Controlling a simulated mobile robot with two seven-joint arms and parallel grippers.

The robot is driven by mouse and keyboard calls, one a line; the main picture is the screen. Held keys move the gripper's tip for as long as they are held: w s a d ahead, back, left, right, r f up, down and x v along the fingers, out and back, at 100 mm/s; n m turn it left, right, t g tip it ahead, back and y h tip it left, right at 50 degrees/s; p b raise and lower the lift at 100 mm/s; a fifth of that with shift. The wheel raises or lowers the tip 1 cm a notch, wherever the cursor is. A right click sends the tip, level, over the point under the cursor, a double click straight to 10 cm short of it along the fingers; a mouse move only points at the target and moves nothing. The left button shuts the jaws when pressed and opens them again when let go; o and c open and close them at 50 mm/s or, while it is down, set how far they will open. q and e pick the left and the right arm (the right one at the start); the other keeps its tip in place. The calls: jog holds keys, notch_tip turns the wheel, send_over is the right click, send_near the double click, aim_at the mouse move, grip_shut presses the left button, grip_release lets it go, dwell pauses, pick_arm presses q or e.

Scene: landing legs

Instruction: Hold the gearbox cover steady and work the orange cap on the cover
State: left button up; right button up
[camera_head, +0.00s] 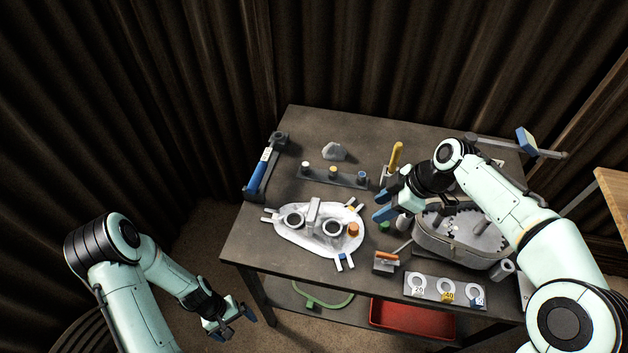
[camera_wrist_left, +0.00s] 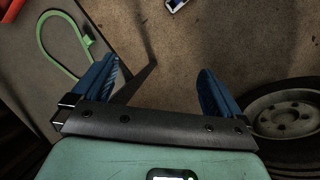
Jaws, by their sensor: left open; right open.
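The gearbox cover (camera_head: 290,233) is a pale, flat, rounded plate with two ring openings and an upright rib, lying on the left front of the table. The orange cap (camera_head: 353,229) sits at the cover's right end. My left gripper (camera_head: 236,326) is open and empty, off the table to the lower left; the left wrist view shows its blue fingers (camera_wrist_left: 158,88) apart over the floor. My right gripper (camera_head: 383,204) is over the table, right of and behind the cap, apart from the cover. Its fingers are seen side-on, with nothing visible between them.
An open gearbox housing (camera_head: 462,245) with gears stands right of the cover. A rail with small caps (camera_head: 333,176) lies behind it, and a blue-handled tool (camera_head: 262,168) lies at the left edge. A card with rings (camera_head: 444,291) lies at front right. A red tray (camera_head: 410,318) is on the lower shelf.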

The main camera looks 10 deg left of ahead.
pick_arm(q)
jog(key=w+a+r+n+t, duration=0.1)
jog(key=w+a+r, duration=0.2)
jog(key=a+r, duration=0.3)
jog(key=w+a+r+n+t+y, duration=0.1)
jog(key=w+a+r+n, duration=0.2)
jog(key=r, duration=0.5)
jog(key=w+a+r+t, duration=0.1)
jog(key=w+a+r, duration=0.35)
jog(key=r, duration=0.35)
notch_tip(320, 180, up, 15)
jog(key=n+g+y, duration=0.2)
jog(key=n+y, duration=0.1)
jog(key=n, duration=0.2)
send_over(312, 209)
jog(key=shift+r, duration=0.1)
notch_tip(312, 209, down, 12)
jog(key=shift+f, duration=0.2)
jog(key=c, duration=1.1)
